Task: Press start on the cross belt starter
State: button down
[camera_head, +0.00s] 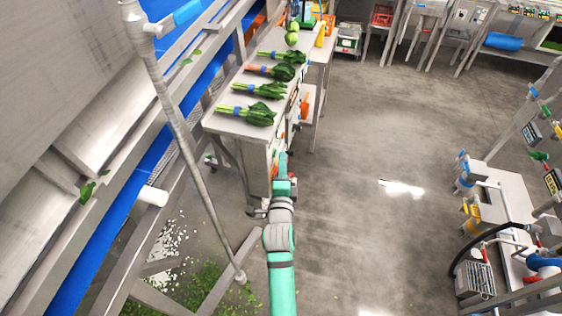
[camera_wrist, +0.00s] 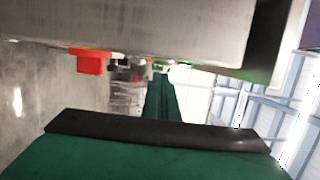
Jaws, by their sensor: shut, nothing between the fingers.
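I cannot make out a cross belt starter or a start button for certain in either view. My teal arm reaches forward in the head view, and my gripper (camera_head: 283,162) is at its far end beside the right side of the steel table (camera_head: 232,126). Its fingers are small and partly unclear there. In the wrist view my gripper (camera_wrist: 160,78) shows as dark green fingers, shut with nothing between them. A grey metal surface (camera_wrist: 150,30) fills the top of that view, close above the fingers. A red block (camera_wrist: 92,62) shows beneath that surface, left of the fingers.
Bunches of leafy greens (camera_head: 258,90) lie in a row on the table. A blue belt (camera_head: 130,170) in a steel frame runs along the left, with a slanting grey pole (camera_head: 190,150) before it. Open concrete floor (camera_head: 390,130) lies to the right, with equipment (camera_head: 500,210) beyond.

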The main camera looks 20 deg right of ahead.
jog(key=s+d+v, duration=0.1)
jog(key=d+v, duration=0.1)
jog(key=v, duration=0.8)
jog(key=shift+s, duration=0.2)
jog(key=shift+w+a, duration=0.1)
jog(key=shift+w, duration=0.05)
jog(key=shift+f, duration=0.1)
